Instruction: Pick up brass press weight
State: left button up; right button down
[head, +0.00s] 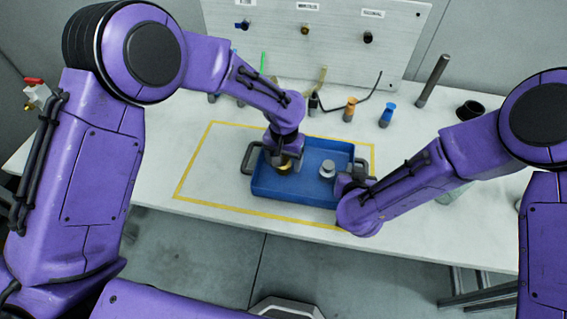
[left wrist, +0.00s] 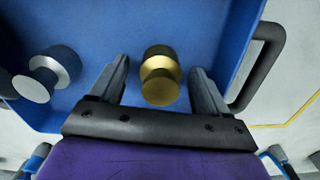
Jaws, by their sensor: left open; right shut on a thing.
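The brass press weight (head: 285,169) stands in the blue tray (head: 292,204), partly hidden under my left gripper (head: 282,158) in the head view. In the left wrist view the brass press weight (left wrist: 160,82) sits between the two spread fingers of my left gripper (left wrist: 160,68), with a gap on either side. My left gripper is open and holds nothing. My right gripper (head: 352,182) is shut on the tray's right handle (head: 361,167); its fingers are mostly hidden.
A silver weight (head: 327,170) stands in the tray, right of the brass one, and shows in the left wrist view (left wrist: 48,72). The tray's left handle (head: 248,158) is free. Yellow tape (head: 190,174) outlines the area. Several small bottles (head: 349,110) stand behind, before an upright panel (head: 320,55).

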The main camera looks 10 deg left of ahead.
aim_at(284, 157)
pick_arm(q)
jog(key=c, duration=1.4)
notch_tip(284, 157, up, 10)
jog(key=shift+r, duration=0.1)
pick_arm(e)
jog(key=c, duration=1.2)
grip_release()
jog(key=shift+o, duration=0.2)
jog(key=v, duration=1.2)
jog(key=shift+s+f, duration=0.1)
